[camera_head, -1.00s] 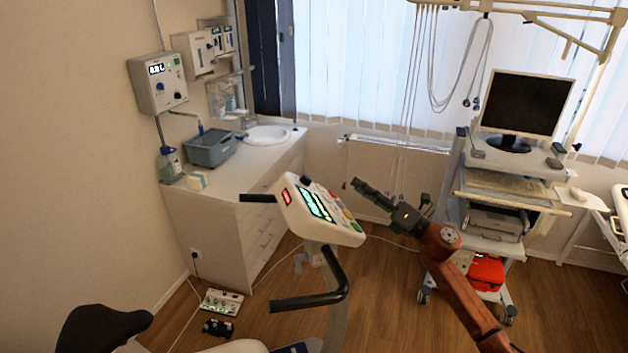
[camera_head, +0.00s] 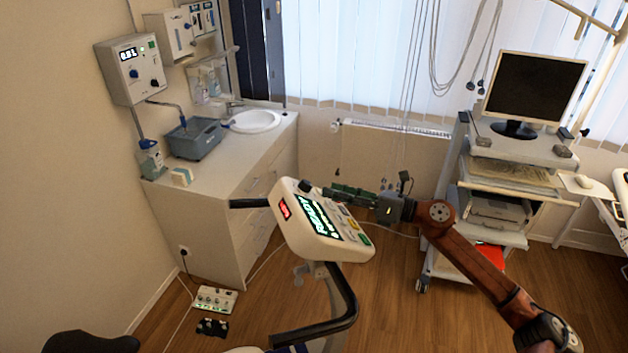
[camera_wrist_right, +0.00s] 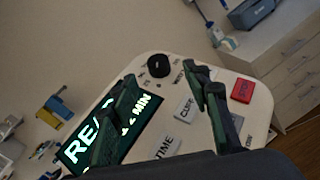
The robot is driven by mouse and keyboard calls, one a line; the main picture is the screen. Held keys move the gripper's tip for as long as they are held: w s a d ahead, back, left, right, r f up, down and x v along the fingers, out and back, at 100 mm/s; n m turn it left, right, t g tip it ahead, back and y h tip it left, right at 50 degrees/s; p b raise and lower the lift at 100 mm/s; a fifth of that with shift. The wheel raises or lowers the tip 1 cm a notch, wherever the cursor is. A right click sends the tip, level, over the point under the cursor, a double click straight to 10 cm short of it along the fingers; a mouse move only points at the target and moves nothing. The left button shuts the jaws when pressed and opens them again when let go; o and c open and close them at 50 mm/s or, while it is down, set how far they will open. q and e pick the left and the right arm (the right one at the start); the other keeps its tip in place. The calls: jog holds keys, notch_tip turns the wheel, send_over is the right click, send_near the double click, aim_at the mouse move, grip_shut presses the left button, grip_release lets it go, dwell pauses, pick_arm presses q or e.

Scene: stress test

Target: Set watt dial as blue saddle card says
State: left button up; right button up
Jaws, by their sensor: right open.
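The white bike console (camera_head: 350,243) has a lit screen (camera_head: 318,217) with green text; in the wrist view the screen (camera_wrist_right: 105,135) partly reads READ and MIN. A black round dial (camera_wrist_right: 159,66) stands at the console's far edge in the wrist view, with small unreadable marks around it; it also shows in the head view (camera_head: 304,186). My right gripper (camera_head: 338,190) is open over the console, its fingers (camera_wrist_right: 160,78) on either side of the dial in the picture, apparently short of it. The black saddle (camera_head: 88,343) is cut off at bottom left. I can read no blue card. My left gripper is out of view.
A red button (camera_wrist_right: 242,90) and grey keys lie close to the fingers. Black handlebars (camera_head: 335,315) flank the console. A wall unit (camera_head: 133,70) with a display and knobs hangs left above the sink counter (camera_head: 215,160). A monitor cart (camera_head: 490,180) stands right.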

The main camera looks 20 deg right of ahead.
aim_at(309, 184)
jog(key=p+x, duration=0.1)
jog(key=x, duration=0.5)
jog(key=shift+a+r+p, duration=0.15)
jog(key=shift+a+p, duration=0.05)
jog(key=shift+p, duration=0.1)
jog(key=shift+s, duration=0.1)
jog(key=c, duration=1.1)
jog(key=shift+c, duration=0.3)
